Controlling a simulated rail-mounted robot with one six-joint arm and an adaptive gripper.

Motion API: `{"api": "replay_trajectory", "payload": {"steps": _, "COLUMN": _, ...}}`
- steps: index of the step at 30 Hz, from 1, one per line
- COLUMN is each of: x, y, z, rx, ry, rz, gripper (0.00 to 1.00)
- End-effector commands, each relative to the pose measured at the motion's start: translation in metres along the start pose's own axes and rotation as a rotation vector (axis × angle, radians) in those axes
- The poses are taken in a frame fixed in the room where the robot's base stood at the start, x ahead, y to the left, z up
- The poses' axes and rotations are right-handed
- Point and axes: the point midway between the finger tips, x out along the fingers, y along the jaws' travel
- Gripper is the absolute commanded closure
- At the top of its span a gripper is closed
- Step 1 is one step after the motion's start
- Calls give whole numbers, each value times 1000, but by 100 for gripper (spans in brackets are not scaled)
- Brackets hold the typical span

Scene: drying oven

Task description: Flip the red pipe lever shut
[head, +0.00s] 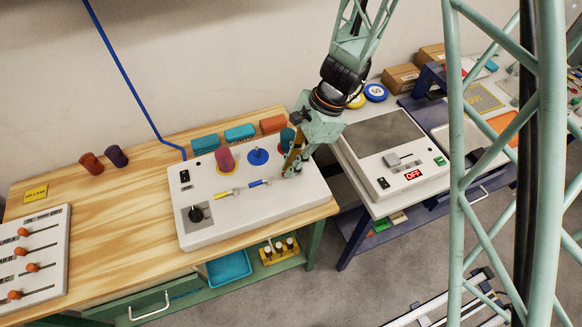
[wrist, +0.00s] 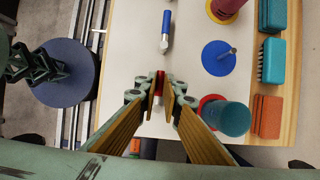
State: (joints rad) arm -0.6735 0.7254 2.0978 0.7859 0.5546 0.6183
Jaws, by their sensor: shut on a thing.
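The red pipe lever (wrist: 160,84) shows as a small red piece between my fingertips in the wrist view. In the head view my gripper hides it. My gripper (head: 291,168) is low over the right end of the white panel (head: 240,213), with its fingers closed about the lever; the wrist view shows the fingertips (wrist: 163,92) from behind. The blue lever (head: 259,183) and the yellow lever (head: 226,195) lie on the panel to the left in the head view. The blue lever (wrist: 166,24) is also ahead of my fingers in the wrist view.
A teal cylinder (wrist: 224,116) stands close beside my right finger. A blue disc with a metal peg (wrist: 219,57) and a pink cylinder (head: 224,158) are near. Brushes and blocks (head: 239,132) line the table's back. A scale-like device (head: 385,155) stands on the right bench.

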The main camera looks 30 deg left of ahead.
Motion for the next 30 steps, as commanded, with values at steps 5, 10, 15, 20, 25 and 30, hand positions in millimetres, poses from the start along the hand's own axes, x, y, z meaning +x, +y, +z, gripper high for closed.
{"api": "replay_trajectory", "payload": {"steps": 5, "x": 0, "y": 0, "z": 0, "rx": 0, "ry": 0, "rz": 0, "gripper": 88}}
{"api": "replay_trajectory", "payload": {"steps": 10, "x": 0, "y": 0, "z": 0, "rx": 0, "ry": 0, "rz": 0, "gripper": 79}}
{"api": "replay_trajectory", "payload": {"steps": 15, "x": 0, "y": 0, "z": 0, "rx": -1, "ry": 0, "rz": 0, "gripper": 79}}
{"api": "replay_trajectory", "payload": {"steps": 20, "x": -2, "y": 0, "z": 0, "rx": -1, "ry": 0, "rz": -1, "gripper": 79}}
{"api": "replay_trajectory", "payload": {"steps": 25, "x": -8, "y": -1, "z": 0, "rx": 0, "ry": 0, "rz": -2, "gripper": 79}}
{"api": "replay_trajectory", "payload": {"steps": 30, "x": -22, "y": -1, "z": 0, "rx": -1, "ry": 0, "rz": -2, "gripper": 79}}
